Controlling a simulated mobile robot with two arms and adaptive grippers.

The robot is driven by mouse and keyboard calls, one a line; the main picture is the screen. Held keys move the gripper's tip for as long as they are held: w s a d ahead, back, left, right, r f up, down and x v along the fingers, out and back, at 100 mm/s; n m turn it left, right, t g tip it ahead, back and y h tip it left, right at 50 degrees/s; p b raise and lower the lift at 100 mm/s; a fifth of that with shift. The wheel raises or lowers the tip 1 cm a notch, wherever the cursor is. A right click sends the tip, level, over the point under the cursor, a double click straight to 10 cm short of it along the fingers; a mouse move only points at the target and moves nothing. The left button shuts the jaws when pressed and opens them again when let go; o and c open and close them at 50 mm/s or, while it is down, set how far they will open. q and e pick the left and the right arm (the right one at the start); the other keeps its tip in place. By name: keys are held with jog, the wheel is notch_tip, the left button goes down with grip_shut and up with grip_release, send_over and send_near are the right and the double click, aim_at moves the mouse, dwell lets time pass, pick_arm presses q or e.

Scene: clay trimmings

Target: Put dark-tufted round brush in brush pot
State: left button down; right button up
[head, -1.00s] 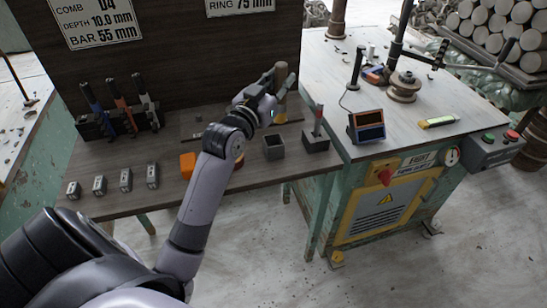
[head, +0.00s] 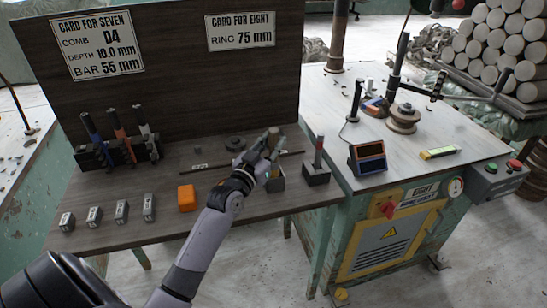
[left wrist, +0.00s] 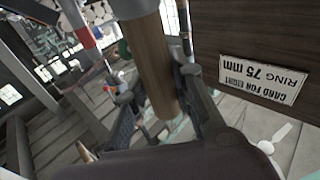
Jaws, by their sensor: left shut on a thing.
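My left gripper (head: 268,150) is shut on the dark-tufted round brush (head: 273,137), directly over the brush pot. In the left wrist view the brush's thick brown wooden handle (left wrist: 150,65) stands between the fingers (left wrist: 160,120), with a grey part at its top. The brush pot (head: 276,184) is a small grey-green square cup on the bench, partly hidden by the gripper. I cannot tell whether the brush's lower end is inside the pot or just above it. My right gripper is not in view.
A dark block with a red-topped tool (head: 316,173) stands close right of the pot. An orange block (head: 186,197) and several small grey blocks (head: 121,211) lie left. A tool rack (head: 120,150) is behind them. The bench front between orange block and pot is crossed by my arm.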

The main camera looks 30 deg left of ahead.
pick_arm(q)
notch_tip(320, 180, down, 4)
jog(key=shift+f+b, duration=0.25)
jog(key=shift+b, duration=0.1)
jog(key=c, duration=1.4)
grip_release()
jog(key=s+d+f, duration=0.1)
jog(key=s, duration=1.1)
jog(key=shift+b, duration=0.35)
jog(key=shift+f, duration=0.1)
